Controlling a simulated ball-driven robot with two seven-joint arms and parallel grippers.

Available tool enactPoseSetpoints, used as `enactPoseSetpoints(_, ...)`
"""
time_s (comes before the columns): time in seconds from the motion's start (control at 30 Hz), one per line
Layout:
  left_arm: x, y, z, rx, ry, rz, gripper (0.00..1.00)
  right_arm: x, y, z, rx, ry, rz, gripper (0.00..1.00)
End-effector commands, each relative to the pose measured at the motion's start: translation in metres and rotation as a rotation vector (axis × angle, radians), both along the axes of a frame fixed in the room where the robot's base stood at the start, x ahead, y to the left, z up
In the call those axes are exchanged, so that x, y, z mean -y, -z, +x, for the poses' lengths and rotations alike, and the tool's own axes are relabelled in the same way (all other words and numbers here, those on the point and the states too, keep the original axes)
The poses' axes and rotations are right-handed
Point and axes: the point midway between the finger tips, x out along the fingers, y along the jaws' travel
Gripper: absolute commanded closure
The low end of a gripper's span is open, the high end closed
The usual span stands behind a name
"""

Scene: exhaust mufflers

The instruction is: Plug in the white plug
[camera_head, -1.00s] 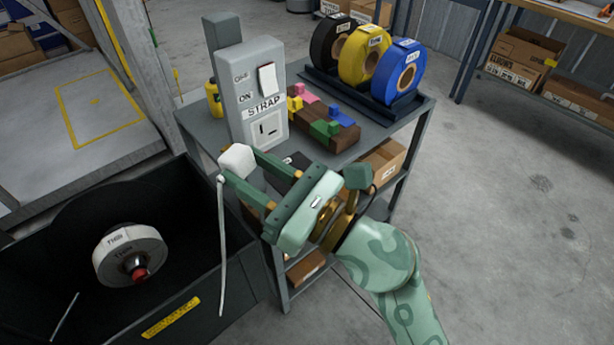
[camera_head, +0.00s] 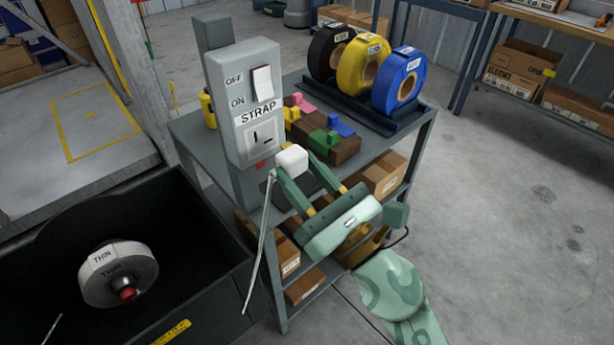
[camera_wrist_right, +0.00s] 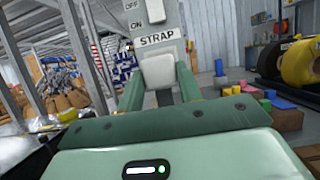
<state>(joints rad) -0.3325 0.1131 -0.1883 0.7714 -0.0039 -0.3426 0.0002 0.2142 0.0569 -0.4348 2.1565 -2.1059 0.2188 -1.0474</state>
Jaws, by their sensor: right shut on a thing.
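The white plug (camera_head: 291,160) is held between the fingertips of my right gripper (camera_head: 308,178), which is shut on it. Its white cord hangs down at the left of the gripper. In the right wrist view the plug (camera_wrist_right: 159,71) sits between the two green fingers, below the STRAP label. The grey switch box (camera_head: 243,110) stands upright on the cart, with a white rocker switch (camera_head: 262,83) and a slotted socket (camera_head: 263,139) under the STRAP label. The plug is apart from the socket, in front and slightly below right. My left gripper is out of view.
Coloured blocks on a brown base (camera_head: 330,147) and black, yellow and blue reels (camera_head: 398,80) stand right of the box on the grey cart (camera_head: 205,150). A black bin (camera_head: 215,215) with a white THIN reel (camera_head: 118,273) is at lower left.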

Motion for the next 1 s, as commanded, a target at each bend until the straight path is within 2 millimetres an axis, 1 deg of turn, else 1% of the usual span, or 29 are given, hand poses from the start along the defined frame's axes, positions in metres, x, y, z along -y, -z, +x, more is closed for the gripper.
enactPoseSetpoints(0.3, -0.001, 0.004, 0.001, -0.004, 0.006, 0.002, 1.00, -0.018, 0.001, 0.025, -0.001, -0.001, 0.003, 0.84)
enactPoseSetpoints(0.5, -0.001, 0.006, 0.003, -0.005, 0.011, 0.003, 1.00, -0.026, 0.000, 0.035, -0.001, -0.002, 0.003, 0.84)
enactPoseSetpoints(0.73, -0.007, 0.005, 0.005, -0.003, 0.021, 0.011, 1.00, -0.029, 0.000, 0.039, -0.001, -0.003, 0.001, 0.84)
enactPoseSetpoints(1.0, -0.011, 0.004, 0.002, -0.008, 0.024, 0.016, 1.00, -0.029, -0.001, 0.039, 0.000, -0.003, 0.001, 0.84)
